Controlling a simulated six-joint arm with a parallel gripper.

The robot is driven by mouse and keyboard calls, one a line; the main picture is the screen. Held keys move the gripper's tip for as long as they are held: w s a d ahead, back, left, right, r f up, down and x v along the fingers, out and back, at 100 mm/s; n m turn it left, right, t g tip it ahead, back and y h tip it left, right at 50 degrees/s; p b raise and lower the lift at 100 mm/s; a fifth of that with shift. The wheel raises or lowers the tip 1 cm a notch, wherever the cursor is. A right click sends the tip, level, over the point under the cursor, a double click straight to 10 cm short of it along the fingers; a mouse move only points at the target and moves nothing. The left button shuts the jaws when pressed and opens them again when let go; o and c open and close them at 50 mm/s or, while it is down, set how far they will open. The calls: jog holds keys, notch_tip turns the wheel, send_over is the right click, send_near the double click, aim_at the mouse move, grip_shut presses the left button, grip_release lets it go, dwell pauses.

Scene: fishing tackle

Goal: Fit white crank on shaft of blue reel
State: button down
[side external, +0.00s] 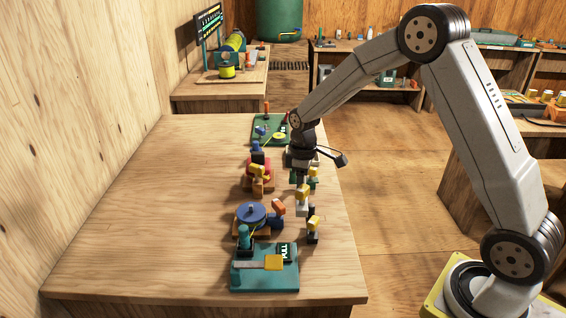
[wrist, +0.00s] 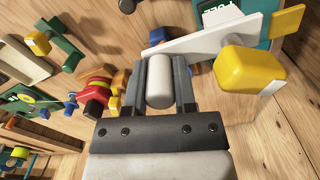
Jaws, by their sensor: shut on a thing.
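The white crank (wrist: 205,40) has a flat white arm, a yellow knob (wrist: 248,70) and a pale round grip-piece. My gripper (wrist: 160,62) is shut on that round piece, one dark finger on each side. In the side view, my gripper (side external: 303,183) points down and holds the crank (side external: 302,210) above the table. The blue reel (side external: 251,216) sits on an orange-brown stand at the table's right half, with a short shaft on top. The crank is to the right of the reel and apart from it. I cannot clearly make out the reel in the wrist view.
A teal board (side external: 265,279) with a yellow-ended lever stands in front of the reel. A red reel (side external: 258,170) and a green board (side external: 272,130) are behind. The table's left half is clear.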

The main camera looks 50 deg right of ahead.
jog(key=w+a+m, duration=0.2)
jog(key=a+m, duration=0.2)
jog(key=m, duration=0.8)
jog(key=w+a+r+m, duration=0.1)
jog(key=w+a+m, duration=0.2)
jog(key=m, duration=0.8)
jog(key=w+a+m, duration=0.2)
jog(key=a+m, duration=0.3)
jog(key=m, duration=0.7)
jog(key=shift+w+a+r+m, duration=0.25)
jog(key=shift+w+r+m, duration=0.05)
jog(key=shift+w+r, duration=0.1)
jog(key=shift+s+f, duration=0.1)
jog(key=shift+f, duration=0.2)
jog(key=shift+f, duration=2.6)
jog(key=shift+f, duration=1.3)
